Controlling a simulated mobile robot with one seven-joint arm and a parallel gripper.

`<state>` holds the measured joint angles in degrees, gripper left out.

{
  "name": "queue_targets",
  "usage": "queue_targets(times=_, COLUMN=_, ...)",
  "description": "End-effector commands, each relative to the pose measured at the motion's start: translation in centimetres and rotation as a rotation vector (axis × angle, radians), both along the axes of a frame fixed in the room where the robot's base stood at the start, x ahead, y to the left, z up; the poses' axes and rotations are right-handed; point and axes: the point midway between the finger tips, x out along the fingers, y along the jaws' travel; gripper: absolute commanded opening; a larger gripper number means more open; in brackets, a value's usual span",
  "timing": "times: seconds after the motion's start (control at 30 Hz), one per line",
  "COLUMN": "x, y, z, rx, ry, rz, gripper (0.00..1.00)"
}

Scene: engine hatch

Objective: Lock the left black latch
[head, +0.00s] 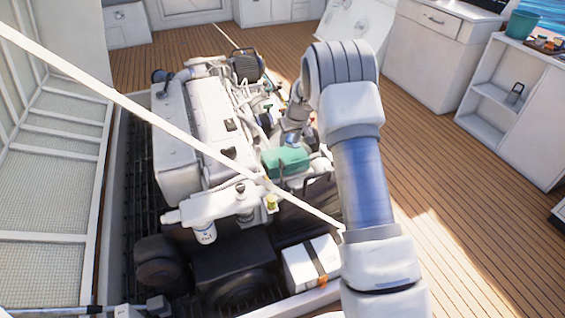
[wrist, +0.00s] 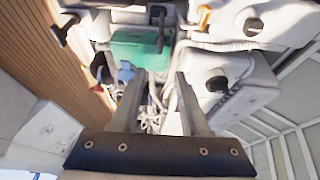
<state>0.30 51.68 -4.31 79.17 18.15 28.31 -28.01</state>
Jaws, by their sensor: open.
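My gripper (wrist: 158,88) shows in the wrist view with its two grey fingers spread apart and nothing between them. It points down over the engine (head: 212,115), close to the green box (head: 287,161). The green box also shows in the wrist view (wrist: 130,50), just beyond the left fingertip. A slim black upright part (wrist: 160,25) stands beside the green box, beyond the fingertips and apart from them. I cannot tell whether it is the left black latch. In the head view my arm hides most of the gripper and the right side of the engine.
The raised white hatch cover (head: 55,150) stands at the left. A pale rod (head: 150,112) slants across the engine bay. A white box with a dark and orange strap (head: 312,262) sits near the front. The wooden deck (head: 455,220) on the right is clear.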

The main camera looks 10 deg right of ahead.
Motion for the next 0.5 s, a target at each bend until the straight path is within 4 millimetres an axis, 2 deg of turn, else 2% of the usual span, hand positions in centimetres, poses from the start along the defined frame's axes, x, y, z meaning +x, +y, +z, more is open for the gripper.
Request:
queue_targets(times=0.03, x=0.2, y=0.1, z=-1.3, rx=0.0, ry=0.004, rz=0.0, gripper=0.45)
queue_targets(times=0.5, x=3.9, y=0.8, z=-10.5, rx=-0.001, ry=0.003, rz=0.001, gripper=0.45)
